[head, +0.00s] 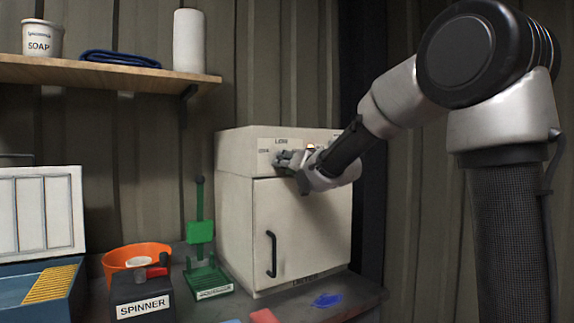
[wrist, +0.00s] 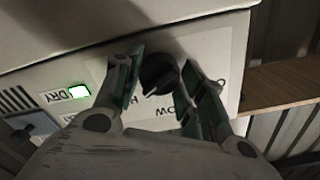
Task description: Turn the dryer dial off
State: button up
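The dryer (head: 303,225) is a cream-white box on the bench, with a control panel along its top front and a door with a dark handle. Its black round dial (wrist: 158,73) shows in the wrist view on a pale label plate with partly hidden lettering; my gripper hides it in the head view. My gripper (head: 286,160) is at the panel. In the wrist view my gripper (wrist: 160,72) has one finger on each side of the dial, standing apart. A narrow gap shows at the left finger; contact at the right finger is unclear.
A bright lamp (wrist: 79,91) glows beside the DRY lettering. The spinner box (head: 143,297), an orange bowl (head: 113,256) and a green stand (head: 203,270) are left of the dryer. A wooden shelf (head: 110,72) hangs above left. A blue patch (head: 327,300) lies on the bench.

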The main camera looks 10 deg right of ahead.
jog(key=shift+c, duration=0.9)
jog(key=shift+n, duration=0.3)
jog(key=n, duration=2.3)
jog(key=shift+d, duration=0.15)
jog(key=shift+n, duration=0.3)
jog(key=o, duration=1)
